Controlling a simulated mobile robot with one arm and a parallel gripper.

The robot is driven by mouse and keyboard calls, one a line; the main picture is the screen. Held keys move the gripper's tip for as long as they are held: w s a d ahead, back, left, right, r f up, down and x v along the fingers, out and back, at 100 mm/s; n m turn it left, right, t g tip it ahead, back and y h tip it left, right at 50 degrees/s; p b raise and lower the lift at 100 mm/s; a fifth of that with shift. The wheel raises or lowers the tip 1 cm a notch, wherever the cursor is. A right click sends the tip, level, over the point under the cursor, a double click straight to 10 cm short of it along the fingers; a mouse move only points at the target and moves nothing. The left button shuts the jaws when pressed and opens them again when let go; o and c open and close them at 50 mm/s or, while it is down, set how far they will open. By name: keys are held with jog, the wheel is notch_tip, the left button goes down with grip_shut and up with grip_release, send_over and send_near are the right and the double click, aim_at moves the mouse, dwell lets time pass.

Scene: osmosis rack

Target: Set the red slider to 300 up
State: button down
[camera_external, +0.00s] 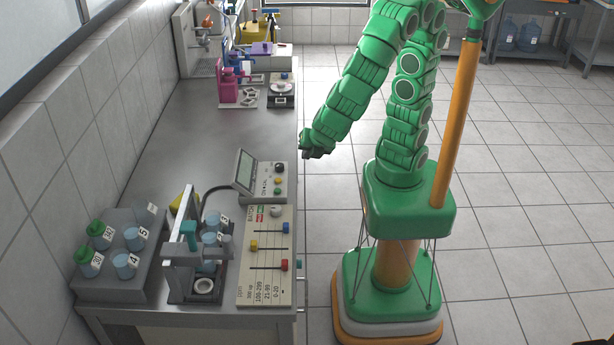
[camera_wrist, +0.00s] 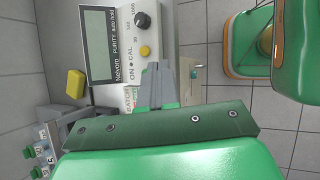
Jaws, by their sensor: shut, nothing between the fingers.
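The slider panel (camera_external: 266,290) is a pale box at the table's front right edge in the external view. Its red slider (camera_external: 284,265) sits at the right end of the lowest track, over the 0-20 column; the 300 up label is at the left. A yellow slider (camera_external: 253,245) and a blue slider (camera_external: 286,228) sit on the other tracks. My gripper (camera_external: 312,152) is shut and empty, beyond the panel near the table edge. In the wrist view, my gripper (camera_wrist: 158,84) covers most of the panel (camera_wrist: 128,98), and the red slider is hidden.
The Nelvoro purity meter (camera_external: 266,178) stands between my gripper and the panel. A grey press-like fixture (camera_external: 182,250) and a rack of labelled cups (camera_external: 110,285) stand left of the panel. A yellow block (camera_wrist: 75,83) is near the meter. The table's middle is clear.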

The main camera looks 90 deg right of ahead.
jog(key=s+a+f+n+t+y, duration=0.2)
jog(key=a+n, duration=0.4)
jog(key=a, duration=0.3)
jog(key=s+a+f+n+t+y, duration=0.2)
jog(key=s+a+n, duration=0.2)
jog(key=a, duration=0.6)
jog(key=s+a+f+n+t+y, duration=0.1)
jog(key=s+a+f+n, duration=0.1)
jog(key=a+n, duration=0.5)
jog(key=s+a, duration=0.1)
jog(key=a, duration=0.2)
jog(key=shift+f+n+t+y, duration=0.3)
jog(key=shift+f+t+y, duration=0.05)
jog(key=shift+t+y, duration=0.05)
jog(key=shift+w, duration=0.1)
send_near(285, 265)
jog(key=w+d+f, duration=0.1)
jog(key=w+f, duration=0.2)
jog(key=f, duration=0.2)
jog(key=shift+w+f, duration=0.25)
jog(key=shift+w+d, duration=0.1)
